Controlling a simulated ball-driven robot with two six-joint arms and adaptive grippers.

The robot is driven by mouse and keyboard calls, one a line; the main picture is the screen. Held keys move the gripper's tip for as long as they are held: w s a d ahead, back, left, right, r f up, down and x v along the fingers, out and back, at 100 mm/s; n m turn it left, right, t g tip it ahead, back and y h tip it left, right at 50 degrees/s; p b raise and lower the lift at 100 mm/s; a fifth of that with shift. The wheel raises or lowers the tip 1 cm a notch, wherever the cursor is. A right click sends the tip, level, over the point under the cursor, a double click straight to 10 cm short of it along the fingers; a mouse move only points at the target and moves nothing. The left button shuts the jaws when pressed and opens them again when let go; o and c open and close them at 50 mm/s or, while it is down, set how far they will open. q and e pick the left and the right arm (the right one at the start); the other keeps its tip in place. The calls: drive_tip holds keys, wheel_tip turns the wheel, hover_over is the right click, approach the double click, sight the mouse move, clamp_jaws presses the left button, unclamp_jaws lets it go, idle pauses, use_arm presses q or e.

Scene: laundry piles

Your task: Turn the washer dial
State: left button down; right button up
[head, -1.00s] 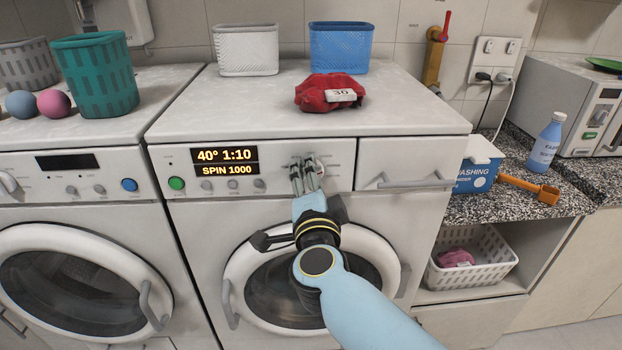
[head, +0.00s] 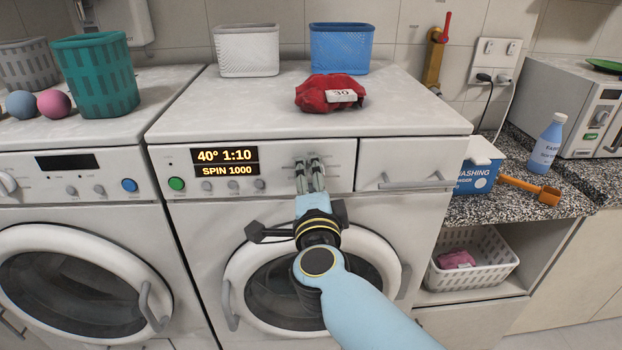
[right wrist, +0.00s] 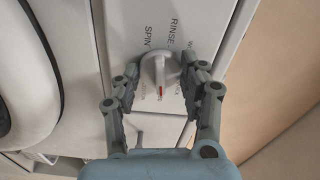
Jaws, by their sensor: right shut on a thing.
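The washer (head: 335,118) in the middle has a lit display (head: 225,162) reading 40° 1:10 and SPIN 1000. My right gripper (head: 309,168) is at its front panel, right of the display, and hides most of the dial in the head view. A red mark shows on the dial's grip. The words SPIN and RINSE are printed beside it; other labels are partly hidden. My left gripper is not in view.
A red cloth (head: 325,92) with a 30 tag, a white basket (head: 247,50) and a blue basket (head: 340,48) are on the washer top. A drawer handle (head: 415,184) juts out right of the dial. Another washer (head: 70,220) stands at left.

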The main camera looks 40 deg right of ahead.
drive_tip(key=o, duration=1.2)
drive_tip(key=shift+c, duration=0.2)
